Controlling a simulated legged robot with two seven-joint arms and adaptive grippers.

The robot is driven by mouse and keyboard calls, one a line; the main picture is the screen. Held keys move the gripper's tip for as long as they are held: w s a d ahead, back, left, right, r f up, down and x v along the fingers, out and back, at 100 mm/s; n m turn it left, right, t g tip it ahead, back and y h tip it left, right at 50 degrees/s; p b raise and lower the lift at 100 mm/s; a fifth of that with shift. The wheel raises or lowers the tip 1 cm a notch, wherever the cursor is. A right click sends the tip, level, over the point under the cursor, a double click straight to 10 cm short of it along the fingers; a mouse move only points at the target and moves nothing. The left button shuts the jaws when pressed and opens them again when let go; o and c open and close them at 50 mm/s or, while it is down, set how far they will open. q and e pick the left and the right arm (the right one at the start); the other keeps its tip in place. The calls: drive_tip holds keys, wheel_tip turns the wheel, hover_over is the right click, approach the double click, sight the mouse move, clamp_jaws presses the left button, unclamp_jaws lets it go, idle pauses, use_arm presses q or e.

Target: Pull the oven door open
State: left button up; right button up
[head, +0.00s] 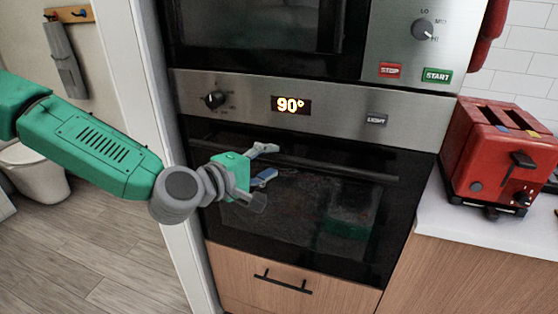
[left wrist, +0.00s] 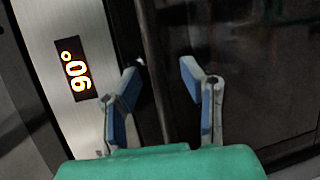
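The oven door (head: 345,215) is black glass and is shut. Its dark bar handle (head: 350,172) runs across the top of the door; it also shows in the left wrist view (left wrist: 152,60), running between the two fingers. My left gripper (head: 269,162) is open in front of the upper part of the door, near the handle. In the left wrist view my left gripper (left wrist: 160,75) has its blue-padded fingers apart, one on each side of the bar, with a gap to each. My right gripper is not in view.
The oven panel (head: 240,95) with a knob and a 90° display sits above the door, below a microwave (head: 260,30). A wooden drawer (head: 290,275) is below. A red toaster (head: 500,150) stands on the counter at right. Floor (head: 90,250) is clear at left.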

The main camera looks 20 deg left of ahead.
sight(278, 161)
use_arm(q)
drive_tip(key=shift+w+d+f, duration=0.1)
drive_tip(key=shift+w, duration=0.45)
drive_tip(key=shift+w+d+f, duration=0.1)
drive_tip(key=shift+w+d, duration=0.1)
drive_tip(key=shift+w, duration=0.1)
drive_tip(key=shift+w+d, duration=0.3)
drive_tip(key=shift+d, duration=1)
drive_tip(key=shift+a, duration=0.2)
clamp_jaws()
drive_tip(key=shift+a, duration=0.35)
